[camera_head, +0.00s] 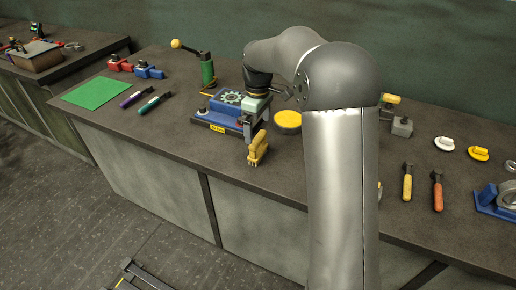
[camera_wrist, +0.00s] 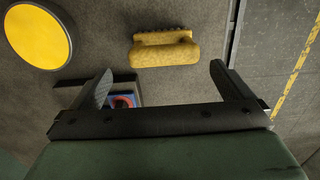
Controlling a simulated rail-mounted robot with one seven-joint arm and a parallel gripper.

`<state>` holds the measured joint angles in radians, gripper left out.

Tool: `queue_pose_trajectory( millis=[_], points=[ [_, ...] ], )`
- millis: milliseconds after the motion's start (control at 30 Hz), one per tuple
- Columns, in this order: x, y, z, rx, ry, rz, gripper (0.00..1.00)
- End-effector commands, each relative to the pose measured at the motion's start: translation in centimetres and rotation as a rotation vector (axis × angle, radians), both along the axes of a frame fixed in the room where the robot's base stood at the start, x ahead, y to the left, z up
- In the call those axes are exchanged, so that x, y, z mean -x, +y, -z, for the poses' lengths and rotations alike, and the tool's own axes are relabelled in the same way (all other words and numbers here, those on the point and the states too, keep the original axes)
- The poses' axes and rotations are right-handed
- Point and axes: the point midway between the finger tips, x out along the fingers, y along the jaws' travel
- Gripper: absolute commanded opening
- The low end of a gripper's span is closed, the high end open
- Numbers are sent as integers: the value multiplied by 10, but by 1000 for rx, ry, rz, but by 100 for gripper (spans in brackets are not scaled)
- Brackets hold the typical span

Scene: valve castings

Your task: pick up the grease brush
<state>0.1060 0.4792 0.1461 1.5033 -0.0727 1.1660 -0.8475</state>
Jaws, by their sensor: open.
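A small yellow block-shaped piece with a row of dark tufts or bumps along one edge, which looks like the grease brush (camera_wrist: 165,50), lies on the bench near its front edge. It also shows in the head view (camera_head: 258,148). My gripper (camera_wrist: 161,72) is open and empty above the bench. In the wrist view its two fingers stand to either side of the yellow piece, slightly short of it, with nothing between them touching. In the head view my gripper (camera_head: 248,127) hangs just behind and above the yellow piece, in front of the blue fixture.
A blue fixture (camera_head: 203,118) with a gear stands left of my gripper. A round yellow-topped container (camera_head: 288,120) is to the right. A green mat (camera_head: 96,93) and dark-headed tools with yellow (camera_head: 407,187) and orange (camera_head: 437,195) handles lie farther away.

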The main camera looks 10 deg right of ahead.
Motion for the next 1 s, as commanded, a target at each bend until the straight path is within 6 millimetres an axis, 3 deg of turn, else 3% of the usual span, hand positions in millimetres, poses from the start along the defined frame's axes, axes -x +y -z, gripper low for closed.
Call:
queue_pose_trajectory(
  millis=[100,367,600,933,1000],
  points=[
    [0,0,17,0,1,0,100],
    [3,0,36,0,3,0,100],
    [7,0,70,0,1,0,100],
    [6,1,78,0,-2,0,100],
    [6,1,78,0,-2,0,81]
  ],
)
